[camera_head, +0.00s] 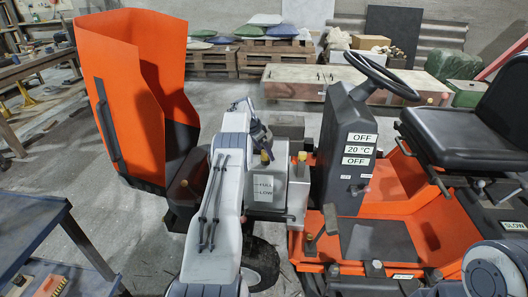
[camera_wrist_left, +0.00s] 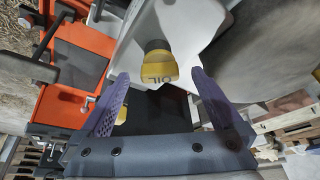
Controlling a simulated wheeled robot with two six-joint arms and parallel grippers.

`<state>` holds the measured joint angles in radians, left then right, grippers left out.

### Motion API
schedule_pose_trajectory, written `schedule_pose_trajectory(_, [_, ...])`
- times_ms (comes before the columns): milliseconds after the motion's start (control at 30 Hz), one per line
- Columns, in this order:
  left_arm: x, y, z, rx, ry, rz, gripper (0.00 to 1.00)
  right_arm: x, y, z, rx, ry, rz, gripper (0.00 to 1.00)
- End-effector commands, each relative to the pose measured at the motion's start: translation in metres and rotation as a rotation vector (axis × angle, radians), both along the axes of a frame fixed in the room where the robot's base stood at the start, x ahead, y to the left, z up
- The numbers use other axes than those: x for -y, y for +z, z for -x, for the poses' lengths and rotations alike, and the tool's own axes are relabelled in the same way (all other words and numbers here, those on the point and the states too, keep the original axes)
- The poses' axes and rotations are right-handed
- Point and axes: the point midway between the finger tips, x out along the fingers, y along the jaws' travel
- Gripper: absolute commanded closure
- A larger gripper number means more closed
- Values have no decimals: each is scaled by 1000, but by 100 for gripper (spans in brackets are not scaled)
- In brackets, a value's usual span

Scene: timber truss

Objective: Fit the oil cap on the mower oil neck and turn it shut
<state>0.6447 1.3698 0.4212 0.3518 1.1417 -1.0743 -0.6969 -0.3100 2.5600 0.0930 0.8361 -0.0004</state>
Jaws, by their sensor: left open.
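The yellow oil cap (camera_wrist_left: 158,68), marked OIL, shows in the left wrist view against the white engine part, between my left fingertips and apart from both. In the head view a small yellow cap (camera_head: 265,156) shows just below my left gripper (camera_head: 261,138). My left gripper (camera_wrist_left: 160,76) is open, with one purple finger on each side of the cap. My right gripper is not in view.
A white tank marked FULL and LOW (camera_head: 263,190) stands beside my left arm. The steering column (camera_head: 347,140) and black seat (camera_head: 459,125) are to the right. The raised orange hood (camera_head: 145,85) is at left. Another yellow part (camera_head: 302,156) is close by.

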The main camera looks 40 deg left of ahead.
Motion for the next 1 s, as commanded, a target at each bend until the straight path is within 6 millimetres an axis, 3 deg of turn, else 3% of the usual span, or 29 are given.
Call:
schedule_pose_trajectory(733, [0,48,0,0,0,-1,0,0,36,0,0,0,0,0])
schedule_pose_trajectory(1000, [0,51,0,0,0,0,0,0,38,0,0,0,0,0])
